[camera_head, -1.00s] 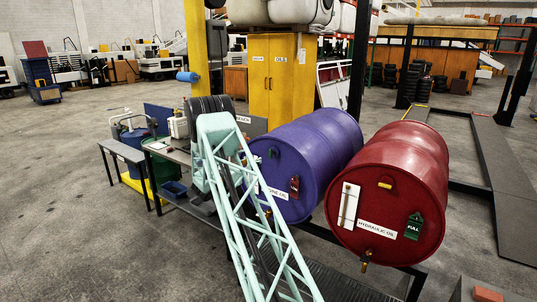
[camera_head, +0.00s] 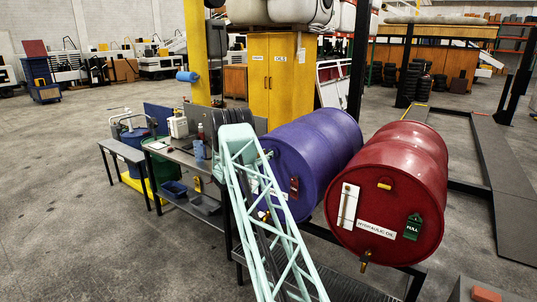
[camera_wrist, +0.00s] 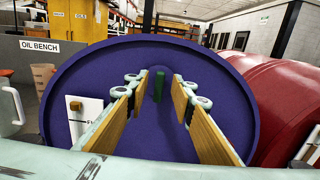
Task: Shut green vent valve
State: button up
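The green vent valve (camera_wrist: 158,87) is a small upright green handle on the upper part of the purple drum's face (camera_wrist: 150,58) in the wrist view. My gripper (camera_wrist: 158,80) is open, with its two tan-padded fingers spread left and right of the valve. It points at the drum face, and no contact with the valve shows. In the head view, my pale green arm covers part of the purple drum (camera_head: 318,150), and the valve cannot be made out there.
A red hydraulic oil drum (camera_head: 398,190) lies to the right of the purple one. A workbench (camera_head: 180,155) with small items and trays stands to the left. A yellow cabinet (camera_head: 275,80) stands behind. A white plate (camera_wrist: 85,115) is on the purple drum's face.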

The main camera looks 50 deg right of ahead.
jog(key=shift+d, duration=1.25)
grip_shut()
